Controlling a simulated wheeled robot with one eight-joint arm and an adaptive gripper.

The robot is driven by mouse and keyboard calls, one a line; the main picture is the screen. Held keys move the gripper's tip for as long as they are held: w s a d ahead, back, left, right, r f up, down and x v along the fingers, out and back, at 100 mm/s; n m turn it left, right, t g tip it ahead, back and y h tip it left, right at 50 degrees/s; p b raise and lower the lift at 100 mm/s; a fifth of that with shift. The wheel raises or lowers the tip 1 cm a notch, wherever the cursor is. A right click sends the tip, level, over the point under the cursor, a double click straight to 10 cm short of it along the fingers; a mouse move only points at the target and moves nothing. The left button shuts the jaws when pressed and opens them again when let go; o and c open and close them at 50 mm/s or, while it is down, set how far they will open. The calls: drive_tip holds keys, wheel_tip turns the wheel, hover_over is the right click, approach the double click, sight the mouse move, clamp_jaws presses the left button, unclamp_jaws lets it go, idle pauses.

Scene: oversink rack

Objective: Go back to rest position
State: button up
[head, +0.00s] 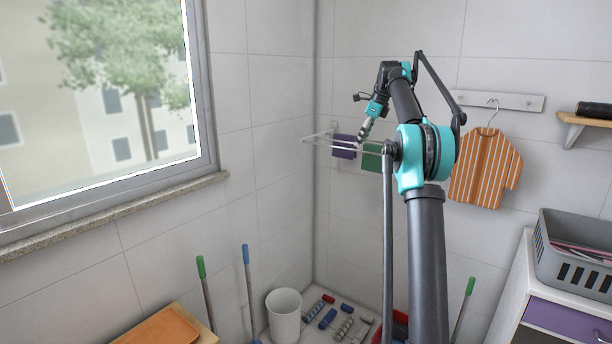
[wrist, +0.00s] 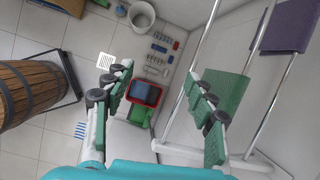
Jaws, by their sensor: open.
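My gripper (head: 366,128) is up near the wall rack (head: 318,138) in the head view, small and partly lost against my arm. In the wrist view my gripper (wrist: 160,82) has its fingers wide apart with nothing between them. A green cloth (head: 371,157) hangs on the rack, partly hidden by my arm in the head view. In the wrist view the green cloth (wrist: 222,88) shows behind the right finger; I cannot tell whether they touch. A purple cloth (head: 344,147) hangs to its left, and shows at the upper right in the wrist view (wrist: 291,26).
An orange striped shirt (head: 485,168) hangs right of my arm. A grey basket (head: 575,255) stands on a cabinet at the right. A white bin (head: 285,315) and several small items are on the floor. A wooden barrel (wrist: 35,92) shows left in the wrist view.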

drive_tip(key=s+f+n+h, duration=0.1)
drive_tip(key=s+f+n, duration=0.6)
drive_tip(key=s+f, duration=0.5)
drive_tip(key=s+a+f+n+t+h, duration=0.1)
drive_tip(key=s+f+n, duration=0.7)
drive_tip(key=s, duration=1.5)
drive_tip(key=s+a+f+n+h, duration=0.1)
drive_tip(key=s+f+n, duration=0.7)
drive_tip(key=s+f, duration=0.8)
drive_tip(key=shift+s+a+f, duration=0.15)
drive_tip(key=shift+s, duration=0.65)
